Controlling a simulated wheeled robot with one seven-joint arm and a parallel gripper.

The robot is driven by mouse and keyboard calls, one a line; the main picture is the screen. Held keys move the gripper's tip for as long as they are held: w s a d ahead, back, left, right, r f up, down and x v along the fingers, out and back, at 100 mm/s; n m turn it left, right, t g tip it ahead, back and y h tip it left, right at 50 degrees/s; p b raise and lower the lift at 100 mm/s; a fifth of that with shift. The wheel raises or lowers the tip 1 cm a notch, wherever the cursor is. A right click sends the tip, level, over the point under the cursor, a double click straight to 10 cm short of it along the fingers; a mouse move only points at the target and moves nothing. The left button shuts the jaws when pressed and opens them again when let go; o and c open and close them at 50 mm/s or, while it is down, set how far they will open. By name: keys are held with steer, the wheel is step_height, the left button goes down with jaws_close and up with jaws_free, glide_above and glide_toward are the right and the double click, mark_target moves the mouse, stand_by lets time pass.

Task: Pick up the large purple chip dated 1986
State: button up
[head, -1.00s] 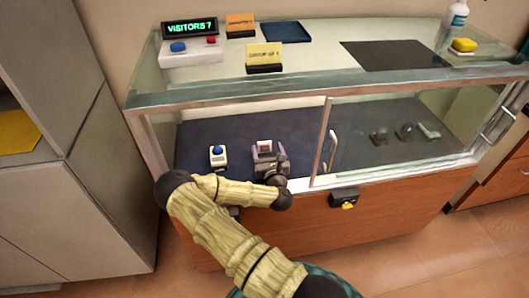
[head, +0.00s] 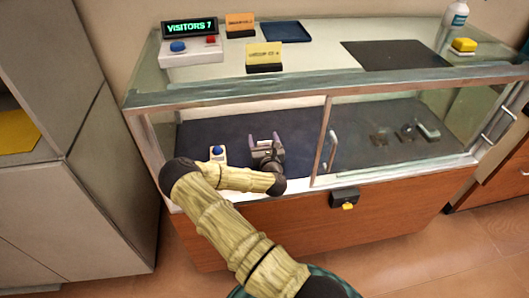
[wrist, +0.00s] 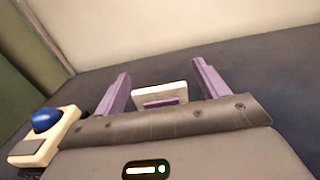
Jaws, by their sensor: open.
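In the wrist view a small white block with a purple patch (wrist: 163,99) sits on the dark case floor, between my gripper's two purple fingers. It may be the purple chip or its stand; no date can be read. My gripper (head: 265,137) is inside the left, open part of the display case, low over the dark mat. Its fingers are spread apart, also in the wrist view (wrist: 160,70), with visible gaps to the white block.
A cream box with a blue button (head: 218,153) stands just left of my gripper. The glass door with a handle (head: 333,150) is to the right, with several small exhibits (head: 406,132) behind glass. The case's glass top (head: 310,62) lies above my arm.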

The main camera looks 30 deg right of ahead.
steer(key=c, duration=1.1)
step_height(320, 180, up, 10)
steer(key=p, duration=0.1)
steer(key=shift+p, duration=0.35)
